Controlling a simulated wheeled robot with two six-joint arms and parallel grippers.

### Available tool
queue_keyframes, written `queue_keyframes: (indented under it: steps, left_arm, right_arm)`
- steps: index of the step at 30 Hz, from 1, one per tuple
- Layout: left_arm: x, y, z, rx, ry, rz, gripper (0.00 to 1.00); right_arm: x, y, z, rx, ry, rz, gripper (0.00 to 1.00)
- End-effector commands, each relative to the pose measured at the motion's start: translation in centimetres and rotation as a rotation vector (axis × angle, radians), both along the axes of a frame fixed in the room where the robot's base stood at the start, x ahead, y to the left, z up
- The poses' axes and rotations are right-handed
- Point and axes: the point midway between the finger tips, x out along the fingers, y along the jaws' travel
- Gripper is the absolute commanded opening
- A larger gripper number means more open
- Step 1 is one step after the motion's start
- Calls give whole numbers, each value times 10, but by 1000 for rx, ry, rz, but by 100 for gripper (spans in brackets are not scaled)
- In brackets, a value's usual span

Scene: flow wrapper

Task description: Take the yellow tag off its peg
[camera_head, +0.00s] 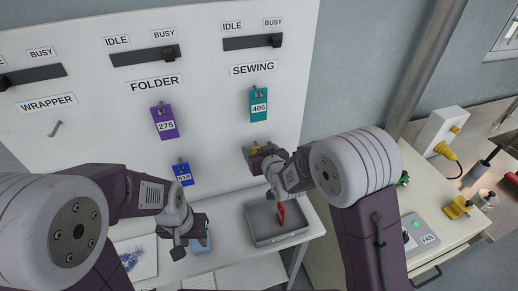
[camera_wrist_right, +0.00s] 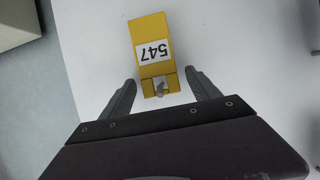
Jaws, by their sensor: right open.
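The yellow tag (camera_wrist_right: 151,40), numbered 547, hangs against the white board. In the right wrist view a small metal peg end (camera_wrist_right: 160,88) shows at the tag's holed end. My right gripper (camera_wrist_right: 161,78) is open, with one finger on each side of that end and gaps between. In the head view the yellow tag (camera_head: 256,149) is mostly hidden behind my right gripper (camera_head: 261,160). My left gripper (camera_head: 190,239) is low in front of the table, away from the tag; its jaw opening is unclear.
A purple tag (camera_head: 163,123), a teal tag (camera_head: 259,105) and a blue tag (camera_head: 182,173) hang on the board (camera_head: 215,150). An empty peg (camera_head: 55,129) is under WRAPPER. A grey tray (camera_head: 262,239) with a red item (camera_head: 281,214) stands below my right gripper.

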Motion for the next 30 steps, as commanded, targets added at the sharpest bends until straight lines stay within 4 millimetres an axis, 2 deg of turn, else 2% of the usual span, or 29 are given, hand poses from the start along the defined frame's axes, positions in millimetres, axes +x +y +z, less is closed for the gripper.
queue_keyframes:
  steps: [3,10,30]
  left_arm:
    - [0,0,0,0,0,0,36]
    - [0,0,0,0,0,0,36]
    - [0,0,4,0,0,0,36]
  right_arm:
    - [0,0,0,0,0,0,71]
    - [0,0,0,0,0,0,7]
    - [-1,0,9,0,1,0,7]
